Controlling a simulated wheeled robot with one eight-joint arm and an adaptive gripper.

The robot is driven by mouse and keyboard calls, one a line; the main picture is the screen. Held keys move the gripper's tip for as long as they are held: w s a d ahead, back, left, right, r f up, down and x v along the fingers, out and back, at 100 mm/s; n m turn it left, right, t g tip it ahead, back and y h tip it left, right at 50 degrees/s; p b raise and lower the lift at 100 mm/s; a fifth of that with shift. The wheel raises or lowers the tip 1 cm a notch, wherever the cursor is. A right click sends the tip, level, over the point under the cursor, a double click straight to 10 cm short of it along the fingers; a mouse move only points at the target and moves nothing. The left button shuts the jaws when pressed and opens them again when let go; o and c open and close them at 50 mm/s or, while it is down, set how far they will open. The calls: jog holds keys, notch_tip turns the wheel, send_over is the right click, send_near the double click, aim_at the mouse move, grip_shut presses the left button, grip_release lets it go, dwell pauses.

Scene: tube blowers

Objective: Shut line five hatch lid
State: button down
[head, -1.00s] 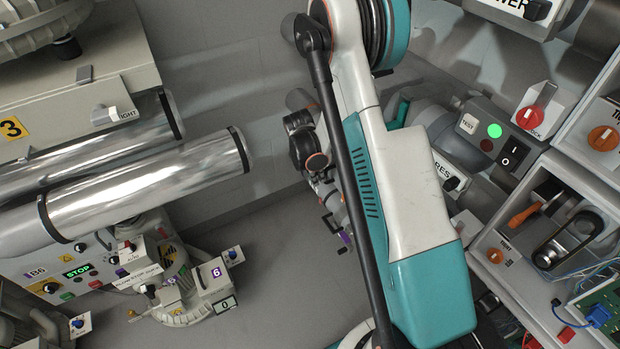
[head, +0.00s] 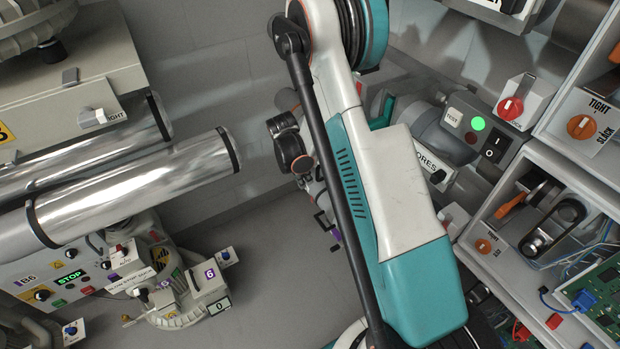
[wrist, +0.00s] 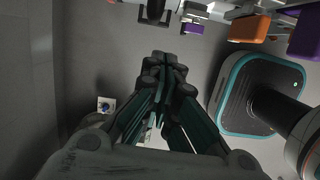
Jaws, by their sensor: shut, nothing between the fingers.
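I cannot make out a hatch lid marked five in either view. In the head view a small unit with a purple 6 label (head: 209,273) stands at the lower left, below the shiny pipes. My gripper (wrist: 165,70) shows in the wrist view with its dark fingers together and nothing between them. It is over grey floor, apart from the things around it. In the head view my arm hides most of the wrist area, and the fingertips cannot be made out there.
Two shiny pipes (head: 140,185) reach in from the left. A control panel (head: 484,137) and open equipment boxes (head: 535,225) line the right. In the wrist view an orange block (wrist: 250,27) and a purple block (wrist: 308,33) hang at the top right. Grey floor (head: 265,265) is open mid-view.

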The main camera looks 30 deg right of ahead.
jog(key=s+a+r+m+t+y+p, duration=0.15)
jog(key=s+a+r+m, duration=0.25)
jog(key=r, duration=1.1)
jog(key=s+a+r+m+t+p, duration=0.25)
jog(key=s+a+r, duration=0.25)
jog(key=r, duration=0.9)
jog(key=s+a+r+m+t, duration=0.1)
jog(key=s+r+m, duration=0.3)
jog(key=s, duration=0.4)
jog(key=s+a+r+m+t+y, duration=0.1)
jog(key=s+a+r+m+t, duration=0.1)
jog(key=s+a+r+m, duration=0.2)
jog(key=s+m, duration=0.3)
jog(key=s, duration=0.1)
